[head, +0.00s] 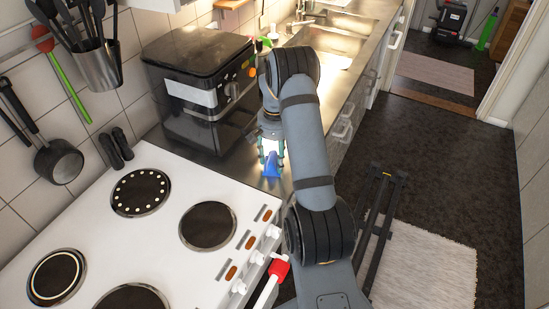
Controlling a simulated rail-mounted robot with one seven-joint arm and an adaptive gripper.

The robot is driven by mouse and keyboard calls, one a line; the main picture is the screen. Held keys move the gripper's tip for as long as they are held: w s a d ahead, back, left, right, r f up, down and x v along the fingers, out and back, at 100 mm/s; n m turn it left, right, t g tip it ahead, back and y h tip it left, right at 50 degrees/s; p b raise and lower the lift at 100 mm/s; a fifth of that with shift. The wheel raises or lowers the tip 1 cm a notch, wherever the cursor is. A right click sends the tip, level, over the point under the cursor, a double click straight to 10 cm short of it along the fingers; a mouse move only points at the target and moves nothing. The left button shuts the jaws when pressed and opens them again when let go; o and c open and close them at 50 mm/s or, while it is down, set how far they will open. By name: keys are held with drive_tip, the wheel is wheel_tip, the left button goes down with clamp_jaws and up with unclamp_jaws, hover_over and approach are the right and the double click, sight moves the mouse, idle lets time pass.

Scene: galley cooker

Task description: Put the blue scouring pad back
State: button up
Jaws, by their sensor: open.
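The blue scouring pad (271,164) is a small bright blue piece at the steel counter, between the white cooker and the black oven-like appliance. My gripper (271,152) points down right above it, with a finger showing on either side of the pad's upper part. The gripper is open. I cannot tell whether the fingers touch the pad. My arm hides part of the counter to the right.
The white cooker (185,262) with round hotplates fills the lower left. A black appliance (200,85) stands close to the left of my gripper. A sink (330,62) lies farther back. A red-ended handle (278,268) sticks out at the cooker's front.

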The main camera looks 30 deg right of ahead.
sight(274, 157)
drive_tip(key=shift+w+r, duration=0.1)
drive_tip(key=shift+r, duration=0.4)
wheel_tip(274, 157, up, 12)
drive_tip(key=shift+f+b, duration=0.25)
drive_tip(key=shift+b, duration=0.15)
